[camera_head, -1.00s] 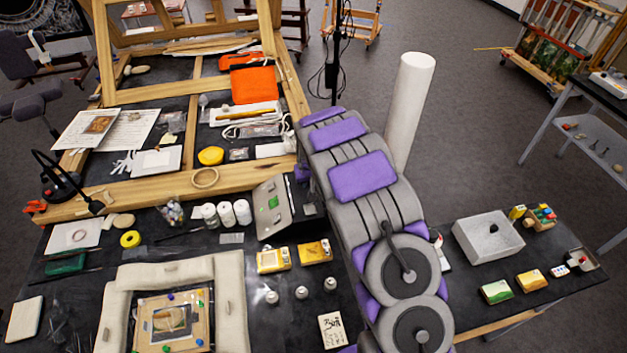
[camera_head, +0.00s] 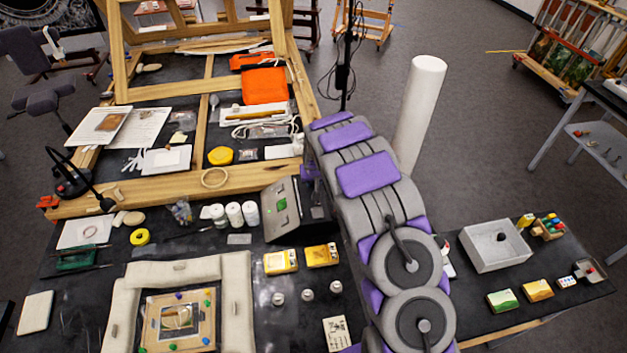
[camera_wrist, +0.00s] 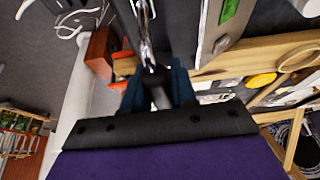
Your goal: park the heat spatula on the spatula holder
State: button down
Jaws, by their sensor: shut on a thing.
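In the wrist view, the dark blue fingers of my gripper (camera_wrist: 156,84) are shut on a dark, rod-like handle, which I take to be the heat spatula (camera_wrist: 158,97). A shiny metal coil-like part (camera_wrist: 145,32) lies just beyond the fingertips, in line with the handle. It may be the spatula holder; I cannot tell whether the spatula touches it. A grey control box with a green display (camera_wrist: 212,30) is to its right, and it also shows in the head view (camera_head: 283,212). There my arm hides the gripper and spatula.
The wooden easel frame (camera_head: 150,197) lies behind the control box. White bottles (camera_head: 234,214) stand left of the box, yellow boxes (camera_head: 281,261) in front. A white cylinder (camera_head: 418,115) rises behind my arm.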

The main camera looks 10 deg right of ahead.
jog(key=shift+f+b, duration=0.8)
jog(key=shift+f, duration=2.25)
jog(key=c, duration=1.2)
grip_release()
jog(key=shift+o, duration=0.2)
jog(key=o, duration=0.5)
jog(key=shift+s+r, duration=0.1)
jog(key=shift+r, duration=3.4)
